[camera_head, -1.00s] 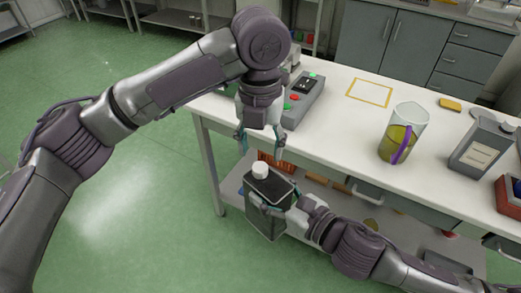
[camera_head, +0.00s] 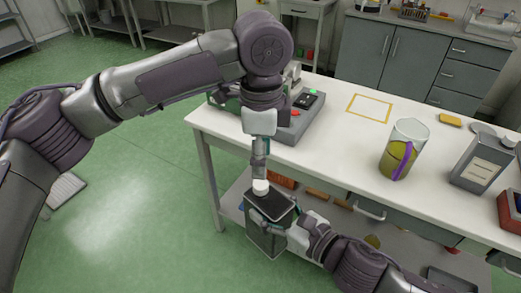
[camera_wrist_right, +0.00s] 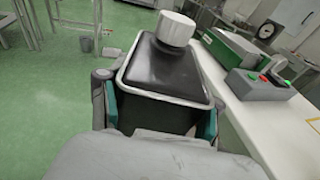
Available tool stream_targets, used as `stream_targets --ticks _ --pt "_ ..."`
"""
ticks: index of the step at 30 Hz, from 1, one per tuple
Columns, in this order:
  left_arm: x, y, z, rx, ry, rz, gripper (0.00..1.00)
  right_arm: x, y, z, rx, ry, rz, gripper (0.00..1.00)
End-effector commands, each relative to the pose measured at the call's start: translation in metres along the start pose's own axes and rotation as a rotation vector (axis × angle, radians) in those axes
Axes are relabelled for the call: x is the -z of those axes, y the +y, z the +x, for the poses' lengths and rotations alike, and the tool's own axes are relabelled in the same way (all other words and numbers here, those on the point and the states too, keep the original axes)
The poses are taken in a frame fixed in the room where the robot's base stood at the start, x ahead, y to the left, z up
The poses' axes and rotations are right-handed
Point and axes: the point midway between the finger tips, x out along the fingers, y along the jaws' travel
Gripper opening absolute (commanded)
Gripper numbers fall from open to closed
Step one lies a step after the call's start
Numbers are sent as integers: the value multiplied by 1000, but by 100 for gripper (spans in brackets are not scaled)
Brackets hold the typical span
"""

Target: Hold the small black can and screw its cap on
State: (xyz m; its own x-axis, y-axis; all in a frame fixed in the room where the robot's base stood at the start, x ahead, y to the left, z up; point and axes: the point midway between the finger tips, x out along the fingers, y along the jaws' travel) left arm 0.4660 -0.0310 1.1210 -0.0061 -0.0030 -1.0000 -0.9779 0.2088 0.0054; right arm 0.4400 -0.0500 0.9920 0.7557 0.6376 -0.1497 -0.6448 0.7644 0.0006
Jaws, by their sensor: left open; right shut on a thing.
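The small black can (camera_head: 266,204) is held upright or nearly so in front of the table's left end, with its dark top facing up. My right gripper (camera_head: 268,229) is shut around the can's sides; the right wrist view shows its fingers on both sides of the can (camera_wrist_right: 165,80). The white cap (camera_head: 261,187) sits at the can's neck; it also shows in the right wrist view (camera_wrist_right: 175,28). I cannot tell how tight it is. My left gripper (camera_head: 260,172) is open, pointing down just above the cap, its fingers seen edge-on. I cannot tell whether it touches the cap.
The white table (camera_head: 335,140) holds a grey box with buttons (camera_head: 300,112), a yellow outlined square (camera_head: 369,107), a jug of yellow-green liquid (camera_head: 403,150) and a grey can (camera_head: 482,163). A lower shelf is beneath.

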Motion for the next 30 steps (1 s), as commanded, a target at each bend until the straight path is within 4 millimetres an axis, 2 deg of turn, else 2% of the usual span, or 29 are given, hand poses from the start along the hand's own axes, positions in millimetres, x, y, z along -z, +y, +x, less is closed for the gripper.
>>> stream_targets --ticks 3,6,12,16,25,30 --pt "-1 0 -4 2 0 -276 54 -1 0 0 -1 -3 -1 0" --pt "-1 0 -6 1 0 -477 54 -1 0 0 -1 -3 -1 0" --pt "-2 1 -9 -1 1 -730 54 -1 0 0 -1 -3 -1 0" --pt "-2 1 -10 -2 2 -790 54 -1 0 0 -1 -3 -1 0" --pt "-2 1 -10 -2 2 -797 54 -1 0 0 -1 -3 -1 0" --pt "-2 1 -1 -4 2 -796 54 -1 0 0 -1 -3 -1 0"
